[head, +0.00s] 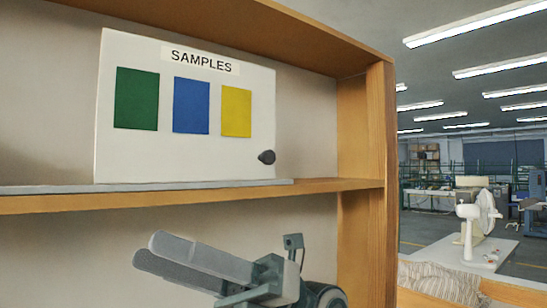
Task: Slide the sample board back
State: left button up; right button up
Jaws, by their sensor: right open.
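The white sample board (188,152) stands upright on the shelf, labelled "SAMPLES", with green, blue and yellow swatches. A dark round knob (266,157) sits near its lower right corner. A grey rail (60,189) runs along the shelf under the board and extends to its left and a little to its right. My right gripper (148,250) is below the shelf board, apart from the sample board and knob. Its two long grey fingers point left; it is open, with nothing seen between them. My left gripper is not in view.
The wooden shelf (330,187) has an upright side panel (382,150) at the right and a top board above the sample board. Space left of the board is free. A white fan (474,215) stands on a table at the right, near a striped cloth bundle (440,280).

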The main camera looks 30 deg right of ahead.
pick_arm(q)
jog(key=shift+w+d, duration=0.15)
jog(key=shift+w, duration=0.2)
pick_arm(e)
jog(key=s+d+r+m+t+h, duration=0.1)
jog(key=d+r+m+t+h, duration=0.1)
jog(key=d+r+t+h, duration=0.2)
jog(key=s+d+r+m+t+h, duration=0.1)
jog(key=d+r+t+h, duration=0.3)
jog(key=d+h, duration=0.6)
jog(key=s+d+r+m+t+h, duration=0.2)
jog(key=d+t+h, duration=0.5)
jog(key=d, duration=0.4)
notch_tip(320, 180, up, 3)
jog(key=shift+f+m+t+h, duration=0.15)
jog(key=shift+m+t+h, duration=0.15)
jog(key=shift+m+h, duration=0.3)
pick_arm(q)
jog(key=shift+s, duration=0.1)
pick_arm(e)
jog(key=shift+w+a, duration=0.1)
jog(key=shift+w, duration=0.05)
